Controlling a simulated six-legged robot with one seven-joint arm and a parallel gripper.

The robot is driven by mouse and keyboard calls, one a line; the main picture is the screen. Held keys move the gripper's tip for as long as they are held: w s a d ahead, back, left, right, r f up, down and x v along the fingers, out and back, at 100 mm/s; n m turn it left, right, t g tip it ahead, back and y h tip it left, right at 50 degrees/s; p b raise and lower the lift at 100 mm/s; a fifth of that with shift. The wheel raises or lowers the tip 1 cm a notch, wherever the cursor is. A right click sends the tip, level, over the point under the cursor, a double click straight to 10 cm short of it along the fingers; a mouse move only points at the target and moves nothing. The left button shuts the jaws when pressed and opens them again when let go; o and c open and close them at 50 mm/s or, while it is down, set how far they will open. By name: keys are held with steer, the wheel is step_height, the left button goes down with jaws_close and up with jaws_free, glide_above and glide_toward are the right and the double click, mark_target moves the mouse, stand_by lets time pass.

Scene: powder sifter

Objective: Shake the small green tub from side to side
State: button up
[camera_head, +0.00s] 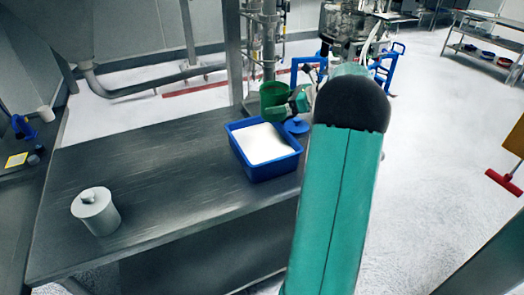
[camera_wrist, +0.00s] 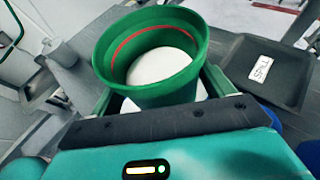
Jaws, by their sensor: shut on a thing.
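The small green tub (camera_head: 273,97) is held by my gripper (camera_head: 300,101) above the far end of the metal table. In the wrist view the green tub (camera_wrist: 150,62) is tilted, with its open mouth showing. It has a red line inside its wall and white powder at the bottom. My gripper's fingers (camera_wrist: 158,102) are shut around its sides. The blue tray (camera_head: 264,151) with white powder sits on the table, just below and in front of the tub. My arm hides part of the scene to the right of the tub.
The dark metal table (camera_head: 150,175) is mostly clear in the middle. A grey lidded canister (camera_head: 96,211) stands at its left front. A blue lid-like disc (camera_head: 296,126) lies right of the tray. A metal post (camera_head: 233,50) rises behind the table. A dark tray labelled SALT (camera_wrist: 270,70) shows in the wrist view.

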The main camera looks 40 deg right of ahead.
steer(key=shift+r, duration=2.5)
steer(key=shift+a, duration=0.15)
